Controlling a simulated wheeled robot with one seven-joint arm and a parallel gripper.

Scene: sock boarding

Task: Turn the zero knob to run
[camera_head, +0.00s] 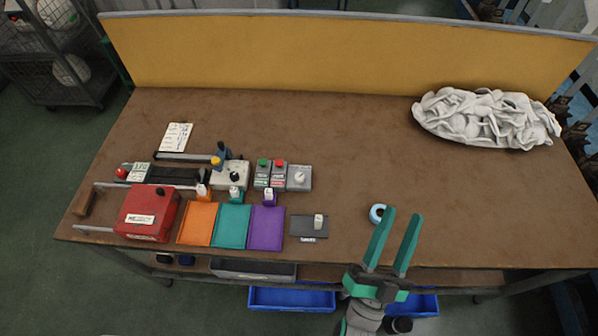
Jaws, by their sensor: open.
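Several knobs show on the brown table, and their lettering is too small to read, so I cannot tell which is the zero knob. A grey box (306,184) with a round white knob (299,177) stands right of two push-button boxes. A cream box (224,182) with a black knob (235,174) stands further left. A dark plate (301,231) carrying a small white block or knob (318,221) lies near the front edge. My gripper (404,213) is open and empty at the front edge, right of all of these and touching none.
A light-blue ring (377,213) lies just left of my gripper. Orange (198,224), teal (231,227) and purple (267,229) flat boards and a red box (146,214) line the front left. A white cloth heap (486,118) lies back right. The table's middle is clear.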

